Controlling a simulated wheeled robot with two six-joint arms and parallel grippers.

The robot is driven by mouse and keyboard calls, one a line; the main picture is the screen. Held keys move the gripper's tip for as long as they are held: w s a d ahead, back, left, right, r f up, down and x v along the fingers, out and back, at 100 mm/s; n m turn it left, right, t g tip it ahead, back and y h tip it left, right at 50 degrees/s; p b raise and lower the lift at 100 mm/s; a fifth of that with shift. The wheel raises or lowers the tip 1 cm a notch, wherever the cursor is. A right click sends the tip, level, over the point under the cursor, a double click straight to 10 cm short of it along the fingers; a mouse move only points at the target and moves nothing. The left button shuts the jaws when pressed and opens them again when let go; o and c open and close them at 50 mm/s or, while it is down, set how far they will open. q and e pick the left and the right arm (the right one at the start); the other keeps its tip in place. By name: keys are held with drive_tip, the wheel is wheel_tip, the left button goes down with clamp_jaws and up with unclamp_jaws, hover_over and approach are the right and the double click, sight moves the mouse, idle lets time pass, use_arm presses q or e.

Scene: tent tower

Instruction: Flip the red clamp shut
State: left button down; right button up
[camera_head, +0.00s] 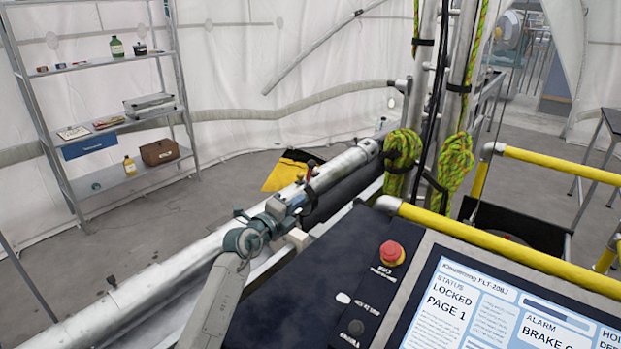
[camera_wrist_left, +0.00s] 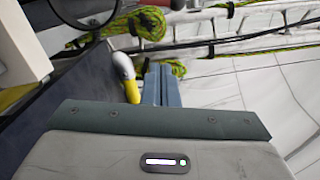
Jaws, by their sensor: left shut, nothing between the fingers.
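A small red piece, which looks like the red clamp (camera_head: 311,163), stands up on the long pale pipe (camera_head: 345,163) in the head view. Its dark lower part is at the pipe; the details are too small to tell. My left gripper (camera_head: 303,194) is shut and empty, just below and left of the red piece; I cannot tell whether they touch. In the left wrist view the shut fingers (camera_wrist_left: 162,85) sit side by side. The red clamp does not show there. My right gripper is not in view.
A dark console with a red button (camera_head: 392,253) and a lit screen (camera_head: 510,305) fills the lower right. A yellow rail (camera_head: 490,248) runs above it. Coiled green ropes (camera_head: 402,150) hang on upright poles. A shelf (camera_head: 125,125) stands at the left; the grey floor before it is clear.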

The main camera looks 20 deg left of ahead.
sight(309, 178)
use_arm(q)
drive_tip(key=w, duration=0.8)
drive_tip(key=w+p, duration=0.1)
drive_tip(key=w, duration=0.3)
drive_tip(key=shift+a+r, duration=0.2)
drive_tip(key=shift+r, duration=0.2)
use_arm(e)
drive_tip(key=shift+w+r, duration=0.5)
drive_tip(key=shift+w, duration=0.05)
use_arm(q)
drive_tip(key=shift+d, duration=0.1)
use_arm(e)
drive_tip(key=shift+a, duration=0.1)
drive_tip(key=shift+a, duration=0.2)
